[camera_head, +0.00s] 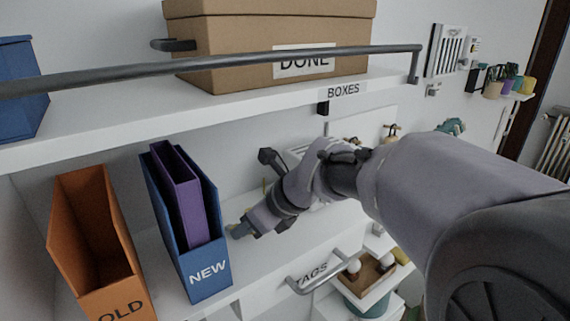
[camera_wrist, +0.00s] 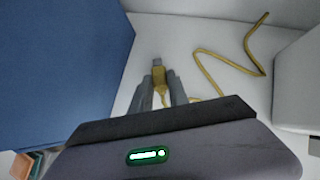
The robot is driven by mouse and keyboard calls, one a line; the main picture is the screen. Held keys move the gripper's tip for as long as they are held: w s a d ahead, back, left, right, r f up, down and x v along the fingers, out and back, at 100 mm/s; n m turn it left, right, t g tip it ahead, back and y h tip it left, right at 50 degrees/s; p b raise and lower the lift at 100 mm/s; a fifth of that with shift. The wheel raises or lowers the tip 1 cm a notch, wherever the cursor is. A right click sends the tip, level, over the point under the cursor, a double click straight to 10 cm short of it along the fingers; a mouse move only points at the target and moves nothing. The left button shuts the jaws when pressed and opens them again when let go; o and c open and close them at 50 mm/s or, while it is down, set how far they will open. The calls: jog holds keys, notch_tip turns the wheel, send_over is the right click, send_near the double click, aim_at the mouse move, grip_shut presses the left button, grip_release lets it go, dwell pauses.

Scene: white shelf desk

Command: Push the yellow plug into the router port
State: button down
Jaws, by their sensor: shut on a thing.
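My gripper (camera_wrist: 160,84) is shut on the yellow plug (camera_wrist: 159,76) in the wrist view, with the plug's grey tip pointing up in the picture, past the fingertips. The plug's yellow cable (camera_wrist: 208,73) loops to the right over the white shelf. In the head view my gripper (camera_head: 241,229) is low over the shelf, just right of the blue NEW file box (camera_head: 207,275); the plug is too small to make out there. I cannot identify the router or its port for certain in either view. A pale block (camera_wrist: 300,85) stands at the right edge of the wrist view.
The blue box wall (camera_wrist: 60,60) rises close on the left of my gripper in the wrist view. An orange OLD file box (camera_head: 84,240) stands farther left. The upper shelf (camera_head: 250,105) with a cardboard DONE box (camera_head: 235,40) overhangs. White shelf surface (camera_wrist: 185,40) ahead is mostly clear.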

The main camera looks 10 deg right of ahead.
jog(key=shift+s, duration=0.1)
dwell(0.5)
jog(key=shift+s+d+r, duration=0.2)
jog(key=shift+s+d, duration=0.25)
jog(key=shift+d, duration=0.1)
jog(key=shift+s+d+r, duration=0.2)
jog(key=shift+s+d, duration=0.25)
jog(key=shift+d, duration=0.05)
jog(key=shift+s+d+f+p+v, duration=0.1)
jog(key=shift+p+v, duration=0.35)
jog(key=shift+v, duration=0.35)
jog(key=shift+s+d+f+p+v, duration=0.15)
jog(key=shift+p+v, duration=0.3)
jog(key=shift+v, duration=0.35)
jog(key=shift+s+f+p+v, duration=0.1)
jog(key=shift+p+v, duration=0.35)
jog(key=shift+v, duration=0.35)
jog(key=shift+w, duration=0.1)
